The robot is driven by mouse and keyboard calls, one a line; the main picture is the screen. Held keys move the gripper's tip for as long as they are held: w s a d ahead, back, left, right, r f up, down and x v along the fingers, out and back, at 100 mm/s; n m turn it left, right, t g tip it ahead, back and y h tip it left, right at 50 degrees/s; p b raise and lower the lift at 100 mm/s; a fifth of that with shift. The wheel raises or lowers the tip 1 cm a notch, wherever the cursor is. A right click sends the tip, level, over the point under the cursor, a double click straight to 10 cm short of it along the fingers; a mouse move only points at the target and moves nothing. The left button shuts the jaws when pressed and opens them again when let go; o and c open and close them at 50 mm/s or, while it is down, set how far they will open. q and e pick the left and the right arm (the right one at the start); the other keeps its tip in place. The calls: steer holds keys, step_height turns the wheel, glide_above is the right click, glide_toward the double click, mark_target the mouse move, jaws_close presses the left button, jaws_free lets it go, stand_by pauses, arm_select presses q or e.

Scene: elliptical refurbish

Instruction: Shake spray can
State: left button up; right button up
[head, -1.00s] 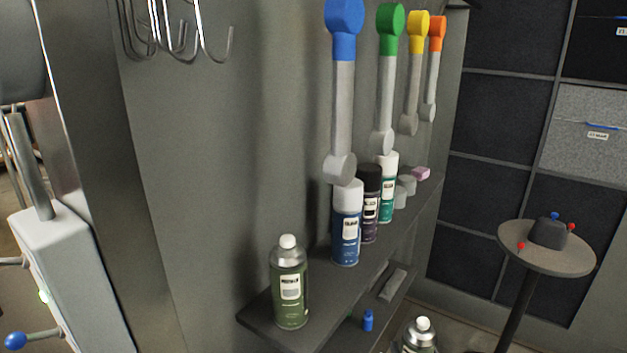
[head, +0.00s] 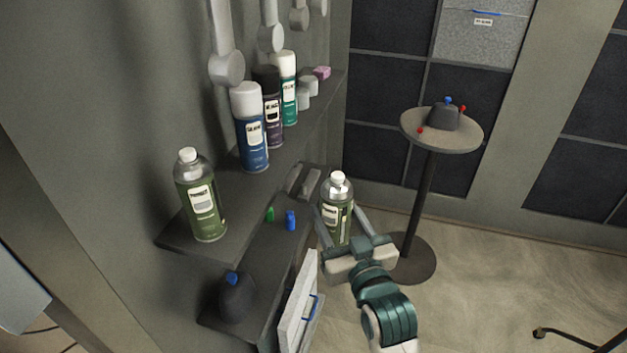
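The gripper's two fingers lie on either side of the can's lower body, and the can is nearly upright, in the air in front of the shelves. My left gripper is not in view.
The upper shelf (head: 222,225) also holds a blue can (head: 251,135), a dark can (head: 271,108) and a teal can (head: 288,88). A dark bottle (head: 236,298) stands on the lower shelf. A round stand (head: 460,137) is at the back right.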

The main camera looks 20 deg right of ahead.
stand_by(0.3)
steer(key=shift+f, duration=4.5)
step_height(320, 180, up, 9)
steer(key=shift+r, duration=0.1)
